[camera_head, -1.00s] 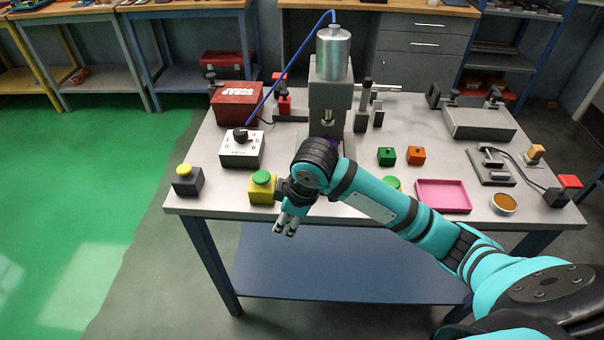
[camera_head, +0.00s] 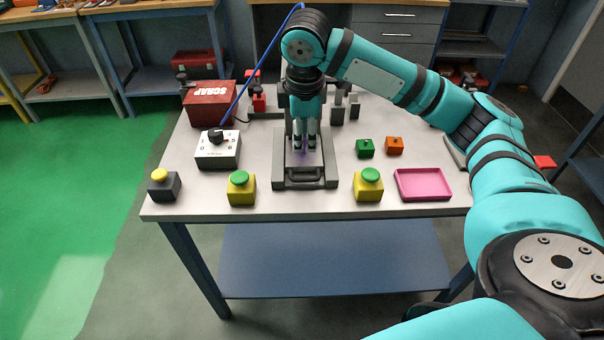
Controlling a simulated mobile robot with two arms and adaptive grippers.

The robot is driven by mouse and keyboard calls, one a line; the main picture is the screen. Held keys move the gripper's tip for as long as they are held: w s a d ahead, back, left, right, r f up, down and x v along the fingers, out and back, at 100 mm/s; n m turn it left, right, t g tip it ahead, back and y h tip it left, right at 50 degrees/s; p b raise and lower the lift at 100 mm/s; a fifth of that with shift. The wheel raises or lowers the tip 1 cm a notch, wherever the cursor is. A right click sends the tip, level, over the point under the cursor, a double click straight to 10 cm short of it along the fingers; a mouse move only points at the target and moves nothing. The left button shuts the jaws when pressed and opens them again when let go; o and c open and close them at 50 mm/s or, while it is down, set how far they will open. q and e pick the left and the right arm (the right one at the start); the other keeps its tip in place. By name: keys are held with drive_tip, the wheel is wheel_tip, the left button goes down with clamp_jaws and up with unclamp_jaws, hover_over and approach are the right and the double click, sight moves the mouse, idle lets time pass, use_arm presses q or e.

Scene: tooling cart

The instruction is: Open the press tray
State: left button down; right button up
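The press stands at the back middle of the cart, and my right arm now covers most of its upper part. Its press tray (camera_head: 305,184) faces me at the press base, with a dark handle on its front. My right gripper (camera_head: 304,145) points straight down over the tray, behind the handle and apart from it. A small purple thing (camera_head: 301,153) shows at and just below the fingertips. I cannot tell whether the fingers grip it or only stand around it. My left gripper is out of view.
Yellow boxes with green buttons (camera_head: 241,188) (camera_head: 369,185) flank the tray. A dial box (camera_head: 218,150), a red scrap bin (camera_head: 209,102) and a yellow-button box (camera_head: 163,185) stand left. Green (camera_head: 365,148) and orange (camera_head: 394,145) blocks and a pink tray (camera_head: 423,185) lie right.

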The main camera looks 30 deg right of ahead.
sight(303, 179)
drive_tip(key=f, duration=0.5)
drive_tip(key=w+d+f, duration=0.1)
drive_tip(key=f, duration=0.4)
drive_tip(key=w+f, duration=0.1)
drive_tip(key=f, duration=0.4)
drive_tip(key=shift+w+d, duration=0.15)
drive_tip(key=shift+d, duration=0.05)
drive_tip(key=shift+c, duration=0.2)
clamp_jaws()
drive_tip(key=shift+r, duration=0.1)
